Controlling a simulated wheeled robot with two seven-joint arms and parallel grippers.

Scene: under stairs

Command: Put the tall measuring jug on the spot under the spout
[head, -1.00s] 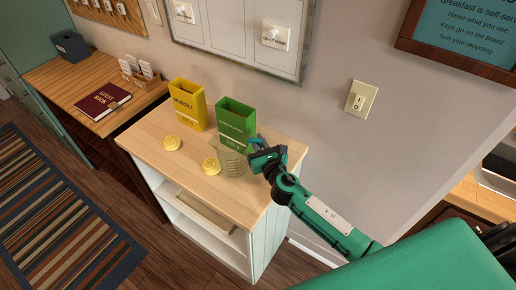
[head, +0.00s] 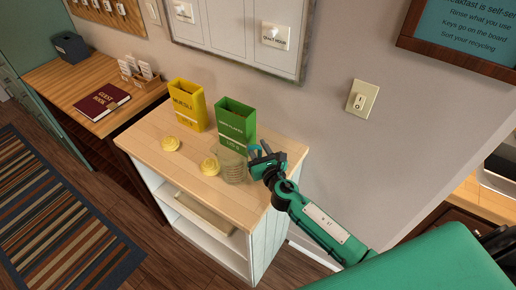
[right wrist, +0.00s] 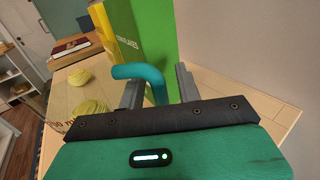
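The tall measuring jug (head: 233,168) is clear, with a teal handle, and stands on the wooden top of the white cabinet, in front of the green box. Its see-through body is faint in the head view. In the right wrist view its teal handle (right wrist: 157,88) hooks up between my two fingers, with gaps visible on both sides. My right gripper (head: 260,155) is open around the handle, at the jug's right side; it also shows in the right wrist view (right wrist: 159,88). My left gripper is not in view. No spout is visible.
A green cereal box (head: 236,122) and a yellow muesli box (head: 187,106) stand behind the jug. Two round yellow objects, one near (head: 209,166) and one farther left (head: 170,144), lie beside it. The wall (head: 325,130) is close behind. The cabinet top's front right (head: 240,205) is clear.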

